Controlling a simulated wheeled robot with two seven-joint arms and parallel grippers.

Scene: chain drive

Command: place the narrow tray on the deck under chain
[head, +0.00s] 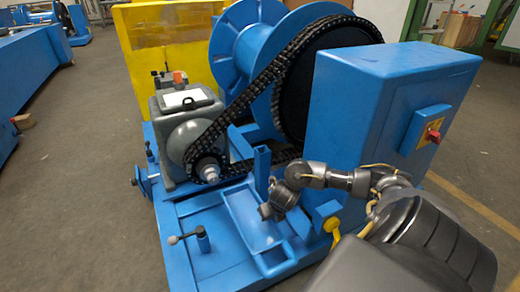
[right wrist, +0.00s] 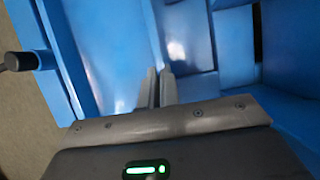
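The narrow tray (head: 245,213) is a long, shallow blue trough with raised walls, lying over the front part of the blue deck (head: 187,262) below the chain. My right gripper (head: 266,212) reaches in from the right at the tray's right long wall. In the right wrist view the tray's shiny floor (right wrist: 108,50) lies to the left, and the two fingers (right wrist: 160,86) are close together on its rim, seemingly shut on it. The black chain (head: 255,98) runs from the small sprocket up around the large wheel. My left gripper is out of view.
A grey gearbox (head: 185,130) stands behind the deck, left of the chain. A tall blue cabinet (head: 375,120) with a red switch stands close to the right. Floor is open at left.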

